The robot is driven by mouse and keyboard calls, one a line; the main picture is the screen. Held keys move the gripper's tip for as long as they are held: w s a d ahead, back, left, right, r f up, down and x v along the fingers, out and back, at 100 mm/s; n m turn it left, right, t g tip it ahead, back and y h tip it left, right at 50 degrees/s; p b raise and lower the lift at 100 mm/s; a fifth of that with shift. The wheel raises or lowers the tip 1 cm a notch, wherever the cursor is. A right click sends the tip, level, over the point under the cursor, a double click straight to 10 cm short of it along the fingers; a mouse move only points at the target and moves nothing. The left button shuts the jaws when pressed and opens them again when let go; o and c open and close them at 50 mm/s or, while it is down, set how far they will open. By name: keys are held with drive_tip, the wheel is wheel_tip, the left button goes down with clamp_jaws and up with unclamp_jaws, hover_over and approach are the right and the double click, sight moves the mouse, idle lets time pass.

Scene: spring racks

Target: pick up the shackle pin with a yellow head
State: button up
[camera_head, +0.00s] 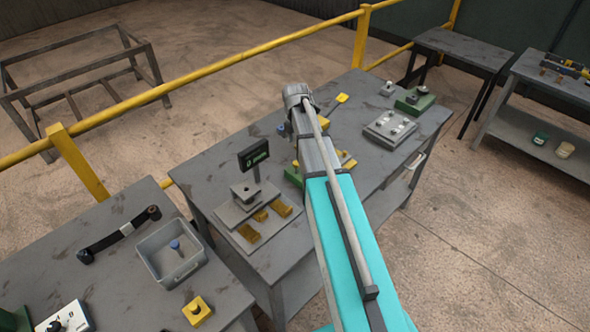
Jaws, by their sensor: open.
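A small item with a flat yellow end (342,98) and a thin dark shaft lies on the middle table, just right of the end of my arm. It may be the yellow-headed shackle pin, but it is too small to be sure. My arm reaches over the middle table and its grey wrist end shows near the table's far edge. I cannot make out my gripper's fingers; they are hidden behind or below the wrist. A pin-like piece with a blue head (175,245) stands in a grey bin (150,262) on the near left table.
A scale with a display (253,154) and brass-coloured blocks (249,232) stands left of my arm. Green and yellow fixtures sit partly hidden beside it. A grey tray with pale knobs (390,128) and a green block (414,101) stand right. A yellow railing (250,50) runs behind.

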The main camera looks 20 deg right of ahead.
sight(296, 163)
idle(0.3)
wheel_tip(296, 163, down, 9)
drive_tip(key=b, duration=0.8)
drive_tip(key=shift+r+b, duration=0.2)
drive_tip(key=shift+b, duration=0.15)
drive_tip(key=shift+f, duration=0.15)
drive_tip(key=f+b, duration=0.5)
drive_tip(key=shift+w+d, duration=0.15)
drive_tip(key=shift+d, duration=0.05)
drive_tip(key=shift+r, duration=0.1)
idle(0.8)
drive_tip(key=c, duration=0.8)
